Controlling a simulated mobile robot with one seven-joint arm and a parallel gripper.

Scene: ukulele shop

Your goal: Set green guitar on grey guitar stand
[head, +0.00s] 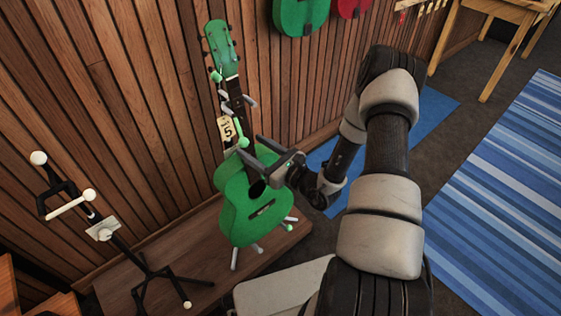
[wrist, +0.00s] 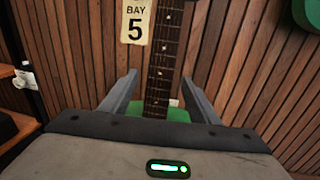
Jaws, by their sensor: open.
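The green guitar (head: 240,203) stands upright, leaning back slightly, on a low wooden platform beside the slatted wall. Grey prongs and green-tipped parts show around its neck and under its body, but most of any stand behind it is hidden. My gripper (head: 258,153) is open at the base of the guitar's neck. In the wrist view, my gripper (wrist: 160,84) has one finger on each side of the fretted neck (wrist: 161,68), with visible gaps. A dark stand (head: 107,232) with pale ball tips stands empty at the left; I cannot tell which stand is the grey one.
A "BAY 5" tag (wrist: 137,22) hangs beside the neck. The wooden platform (head: 195,250) has bare room between the guitar and the dark stand. The slatted wall (head: 160,120) is close behind. Blue striped rug (head: 500,190) lies right; a wooden table (head: 505,12) stands beyond.

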